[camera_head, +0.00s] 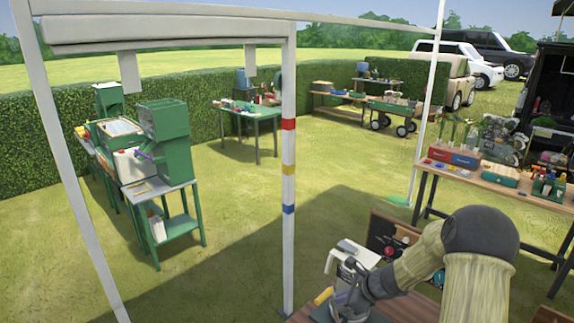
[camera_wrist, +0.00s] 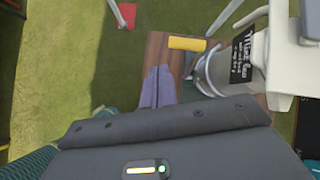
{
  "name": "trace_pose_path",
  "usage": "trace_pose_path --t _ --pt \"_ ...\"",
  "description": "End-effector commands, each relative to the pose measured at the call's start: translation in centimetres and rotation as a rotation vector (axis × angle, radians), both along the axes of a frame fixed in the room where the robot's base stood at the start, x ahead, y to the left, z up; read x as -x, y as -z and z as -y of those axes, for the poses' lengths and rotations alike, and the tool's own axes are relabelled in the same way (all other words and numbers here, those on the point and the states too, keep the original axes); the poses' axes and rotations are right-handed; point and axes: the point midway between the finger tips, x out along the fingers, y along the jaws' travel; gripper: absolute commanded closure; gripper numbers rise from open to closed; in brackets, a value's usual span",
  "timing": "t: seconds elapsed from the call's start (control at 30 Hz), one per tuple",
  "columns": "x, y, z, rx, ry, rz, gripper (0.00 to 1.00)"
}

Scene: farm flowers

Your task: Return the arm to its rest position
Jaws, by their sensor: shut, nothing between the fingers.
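My arm reaches in from the lower right of the head view, bent at the elbow. My gripper (camera_head: 340,298) points down over a wooden table (camera_head: 303,314) at the bottom edge. In the wrist view the two purple-grey fingers of my gripper (camera_wrist: 158,72) lie together, with nothing between them.
A white machine (camera_head: 352,260) stands close beside my gripper. A white frame post with coloured bands (camera_head: 289,170) rises left of the table. A dark board (camera_head: 392,236) is behind my forearm. A long table with boxes (camera_head: 430,182) stands at right.

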Motion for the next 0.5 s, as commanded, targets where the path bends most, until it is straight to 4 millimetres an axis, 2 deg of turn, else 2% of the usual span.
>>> trace_pose_path --t 0.1,0.2,0.5 --pt "3.5 -0.2 -2.0 0.176 -0.267 0.053 1.00" --pt "6.7 -0.6 -2.9 0.319 -0.496 0.096 1.00" --pt "15.8 -1.8 -3.7 0.696 -1.169 0.233 1.00"
